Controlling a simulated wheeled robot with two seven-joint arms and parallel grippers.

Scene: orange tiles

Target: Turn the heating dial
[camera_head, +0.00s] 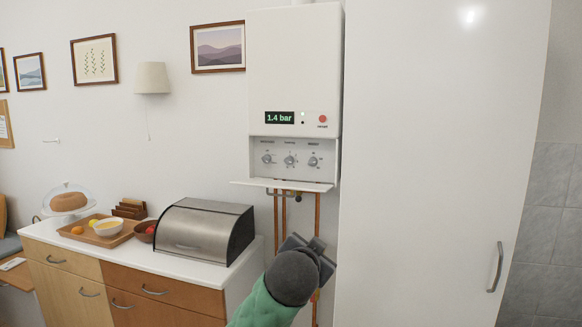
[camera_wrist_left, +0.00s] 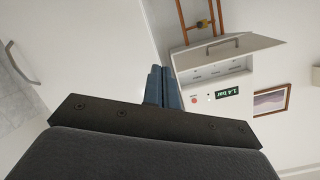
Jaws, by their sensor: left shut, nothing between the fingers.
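The white boiler (camera_head: 294,60) hangs on the wall, with a green display reading 1.4 bar (camera_head: 279,118). Below it is a control panel with a left dial (camera_head: 267,158), a middle dial (camera_head: 290,160) and a right dial (camera_head: 313,161). Their labels are too small to read surely. The panel's flap (camera_head: 283,185) is folded down open, sticking out below the dials. My left gripper (camera_head: 314,252) is below the flap, apart from the dials. In the left wrist view its fingers (camera_wrist_left: 163,87) are together and empty, with the boiler (camera_wrist_left: 245,95) upside down beyond them.
Copper pipes (camera_head: 317,215) run down under the boiler. A tall white cabinet (camera_head: 430,150) stands close on the right. At left, a counter (camera_head: 180,263) carries a steel bread box (camera_head: 195,235), a wooden tray (camera_head: 85,238) and a cake under a dome (camera_head: 68,200).

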